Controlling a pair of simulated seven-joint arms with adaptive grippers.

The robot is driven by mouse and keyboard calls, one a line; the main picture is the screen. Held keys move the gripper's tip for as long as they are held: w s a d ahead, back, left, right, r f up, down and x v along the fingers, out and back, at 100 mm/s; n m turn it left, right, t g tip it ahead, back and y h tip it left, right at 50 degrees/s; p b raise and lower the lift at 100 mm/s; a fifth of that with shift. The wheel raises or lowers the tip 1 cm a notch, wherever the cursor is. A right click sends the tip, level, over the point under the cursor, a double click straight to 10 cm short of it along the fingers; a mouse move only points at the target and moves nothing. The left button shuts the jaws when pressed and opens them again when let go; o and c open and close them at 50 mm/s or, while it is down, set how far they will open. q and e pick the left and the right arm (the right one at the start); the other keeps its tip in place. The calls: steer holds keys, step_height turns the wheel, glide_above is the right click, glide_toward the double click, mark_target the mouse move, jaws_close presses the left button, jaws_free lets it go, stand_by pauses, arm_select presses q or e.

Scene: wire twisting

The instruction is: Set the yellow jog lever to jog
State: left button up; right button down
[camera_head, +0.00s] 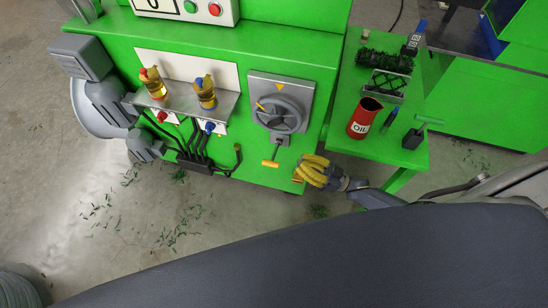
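A yellow T-shaped lever (270,163) hangs on a short stem below the grey handwheel (279,112) on the green machine front. I take it to be the jog lever; no label is readable at this size. My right gripper (308,174), yellow at its fingers, is low at the machine's right corner, to the right of the lever and apart from it. Its fingers overlap in this view, so I cannot tell whether they are open or shut. My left gripper is not in view.
A green side table (407,151) holds a red oil can (364,118) and tools to the right. Green shavings litter the open floor.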

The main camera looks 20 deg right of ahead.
steer(key=shift+w+a, duration=0.1)
step_height(320, 180, up, 3)
glide_above(275, 153)
steer(key=s+a, duration=0.1)
steer(key=s, duration=0.3)
steer(key=shift+s+f, duration=0.15)
steer(key=shift+f, duration=0.8)
steer(key=shift+s+a+f, duration=0.15)
steer(key=shift+s+f, duration=0.05)
steer(key=shift+f, duration=0.7)
steer(key=shift+s+f, duration=0.1)
steer(key=shift+f, duration=0.05)
